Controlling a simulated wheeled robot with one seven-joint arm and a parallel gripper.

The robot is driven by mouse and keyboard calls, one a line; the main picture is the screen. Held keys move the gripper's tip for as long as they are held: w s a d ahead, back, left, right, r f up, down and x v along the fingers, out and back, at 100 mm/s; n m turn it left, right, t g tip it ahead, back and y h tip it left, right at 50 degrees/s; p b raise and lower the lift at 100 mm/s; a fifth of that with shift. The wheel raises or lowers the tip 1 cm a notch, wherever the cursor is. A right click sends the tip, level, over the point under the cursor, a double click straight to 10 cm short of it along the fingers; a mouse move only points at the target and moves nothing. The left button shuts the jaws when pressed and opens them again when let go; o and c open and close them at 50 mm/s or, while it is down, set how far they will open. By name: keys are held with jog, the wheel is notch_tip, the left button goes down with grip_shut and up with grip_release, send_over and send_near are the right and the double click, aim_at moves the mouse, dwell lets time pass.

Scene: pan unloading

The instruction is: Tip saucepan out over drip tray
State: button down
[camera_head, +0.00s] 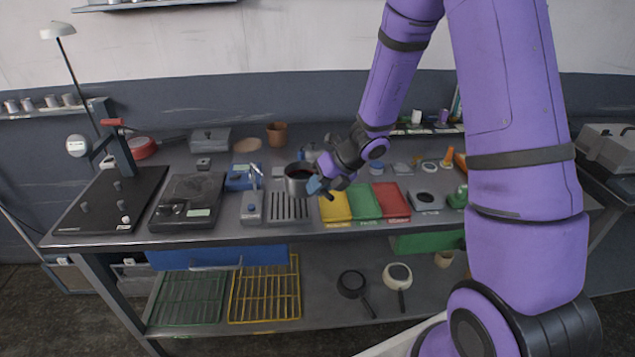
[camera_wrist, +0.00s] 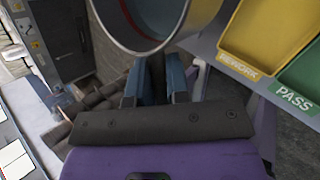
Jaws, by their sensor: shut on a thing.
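Yellow (camera_head: 335,206), green (camera_head: 364,201) and red (camera_head: 391,201) trays lie right of the drip tray. A grey device with a tap-like arm (camera_head: 252,207) stands close on its left. A hot plate (camera_head: 187,200) is further left. A brown pot (camera_head: 277,134) stands behind.

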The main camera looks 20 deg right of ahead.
jog(key=shift+w+d+f+m+y, duration=0.2)
jog(key=shift+d+m+y, duration=0.55)
jog(key=shift+y, duration=1.3)
jog(key=shift+w+d+f+m+y, duration=0.2)
jog(key=shift+d+m+y, duration=0.55)
jog(key=shift+y, duration=1.25)
jog(key=shift+w+d+f+m+y, duration=0.1)
jog(key=shift+d+f+m+y, duration=0.4)
jog(key=shift+y, duration=1.55)
jog(key=shift+d+r, duration=0.2)
jog(key=shift+d, duration=0.1)
jog(key=shift+s+a+r+n+h, duration=0.2)
jog(key=shift+a+r+n+h, duration=0.7)
jog(key=shift+h, duration=1.1)
jog(key=shift+s+a+r+n+h, duration=0.15)
jog(key=shift+a+r+n+h, duration=0.4)
jog(key=shift+r+h, duration=1.05)
jog(key=shift+s+a+r+n+h, duration=0.2)
jog(key=shift+a+r+n+h, duration=0.5)
jog(key=shift+h, duration=1.7)
jog(key=shift+a+f+m, duration=0.1)
jog(key=shift+m, duration=0.15)
